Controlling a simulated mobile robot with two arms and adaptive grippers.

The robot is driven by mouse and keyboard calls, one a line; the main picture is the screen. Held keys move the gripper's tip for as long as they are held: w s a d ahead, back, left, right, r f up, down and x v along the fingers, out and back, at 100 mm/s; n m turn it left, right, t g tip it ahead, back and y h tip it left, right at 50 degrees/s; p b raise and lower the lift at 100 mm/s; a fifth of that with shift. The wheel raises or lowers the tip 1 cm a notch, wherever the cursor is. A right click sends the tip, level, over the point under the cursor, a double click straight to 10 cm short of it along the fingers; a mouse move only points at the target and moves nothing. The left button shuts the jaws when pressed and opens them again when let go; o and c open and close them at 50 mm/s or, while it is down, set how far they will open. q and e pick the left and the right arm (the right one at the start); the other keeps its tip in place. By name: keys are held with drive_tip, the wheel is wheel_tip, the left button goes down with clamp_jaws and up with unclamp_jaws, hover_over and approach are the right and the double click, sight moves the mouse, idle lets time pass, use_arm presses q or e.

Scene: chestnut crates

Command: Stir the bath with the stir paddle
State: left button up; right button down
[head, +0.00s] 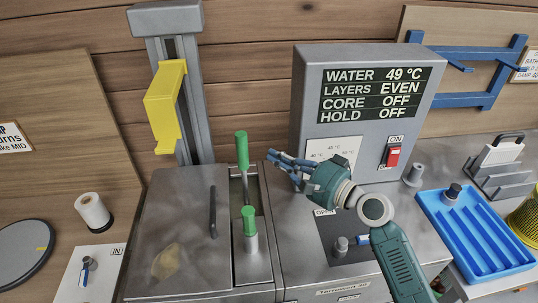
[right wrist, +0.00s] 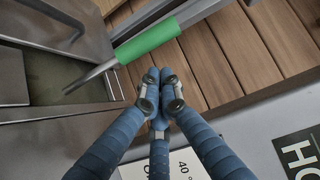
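The grey metal bath (head: 190,255) has a narrow open slot in its top. A tool with a green handle (head: 242,150) stands upright at the far end of the slot. A second, shorter green handle (head: 250,220) stands nearer me; which one is the stir paddle I cannot tell for sure. My left gripper is out of view.
A grey control box (head: 310,100) with a display stands behind my right arm. A grey column with a yellow bracket (head: 167,105) rises behind the bath. A blue tray (head: 480,235) lies at the right.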

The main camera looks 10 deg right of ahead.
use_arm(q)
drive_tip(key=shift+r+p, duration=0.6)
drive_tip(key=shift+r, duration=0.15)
use_arm(e)
drive_tip(key=x, duration=0.8)
drive_tip(key=shift+w+a, duration=0.25)
